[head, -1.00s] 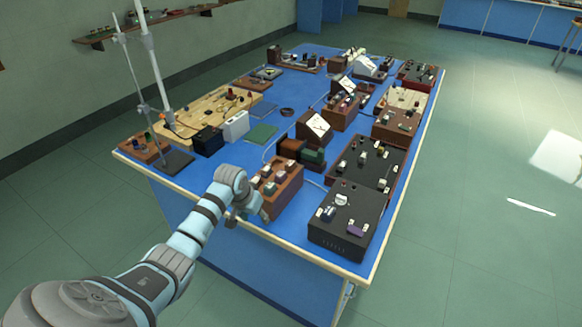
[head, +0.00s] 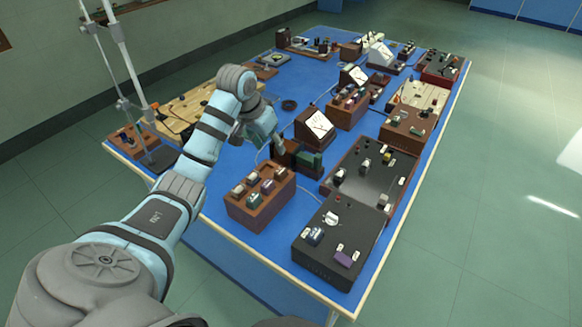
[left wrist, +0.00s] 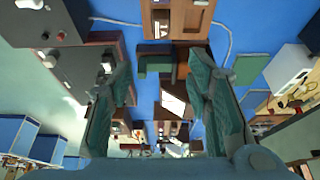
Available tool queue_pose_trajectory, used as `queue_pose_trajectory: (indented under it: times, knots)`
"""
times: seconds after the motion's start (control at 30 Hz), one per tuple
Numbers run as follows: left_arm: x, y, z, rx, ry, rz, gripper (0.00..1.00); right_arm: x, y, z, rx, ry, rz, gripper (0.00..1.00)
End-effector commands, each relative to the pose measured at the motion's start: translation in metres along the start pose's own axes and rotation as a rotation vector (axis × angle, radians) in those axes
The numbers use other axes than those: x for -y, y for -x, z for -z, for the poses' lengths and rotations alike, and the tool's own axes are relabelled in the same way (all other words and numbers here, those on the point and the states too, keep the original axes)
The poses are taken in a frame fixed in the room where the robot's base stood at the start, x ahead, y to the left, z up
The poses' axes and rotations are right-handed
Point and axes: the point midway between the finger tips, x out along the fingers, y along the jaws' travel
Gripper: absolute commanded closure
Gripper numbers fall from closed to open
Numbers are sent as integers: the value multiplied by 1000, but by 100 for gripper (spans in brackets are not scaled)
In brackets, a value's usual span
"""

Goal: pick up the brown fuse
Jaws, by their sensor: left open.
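A reddish-brown wooden block (head: 247,213) stands near the table's front edge, with several small coloured pieces with pale tops on it. One of these pieces (head: 267,186) looks dark red-brown, but I cannot tell for certain which is the brown fuse. The block partly shows at the top of the left wrist view (left wrist: 197,32), with a "1A" label. My left gripper (head: 270,143) is beyond the block, above the table, near a brown and green pair of blocks (head: 309,160). Its fingers (left wrist: 160,92) are apart with nothing held between them. My right gripper is not seen.
A black instrument box (head: 320,262) stands to the right of the wooden block, with another black panel (head: 372,165) behind it. A meter with a sloped white face (head: 318,126) stands farther back. Bare blue tabletop (head: 217,203) lies left of the block.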

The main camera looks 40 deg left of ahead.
Motion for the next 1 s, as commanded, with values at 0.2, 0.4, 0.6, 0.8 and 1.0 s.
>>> queue_pose_trajectory:
  times: [0.2, 0.4, 0.6, 0.8, 1.0]
  knots:
    - [0, -54, -3, 5, 6, -3, 55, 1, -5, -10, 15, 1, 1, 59]
    - [1, -89, -3, 4, 4, 0, 55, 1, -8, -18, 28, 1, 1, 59]
    - [0, -126, -8, 4, 2, -1, 55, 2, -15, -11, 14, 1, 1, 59]
    - [0, -141, -7, 2, -1, 1, 55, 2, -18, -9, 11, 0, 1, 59]
    - [0, -140, -7, 2, -1, 1, 69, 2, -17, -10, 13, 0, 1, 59]
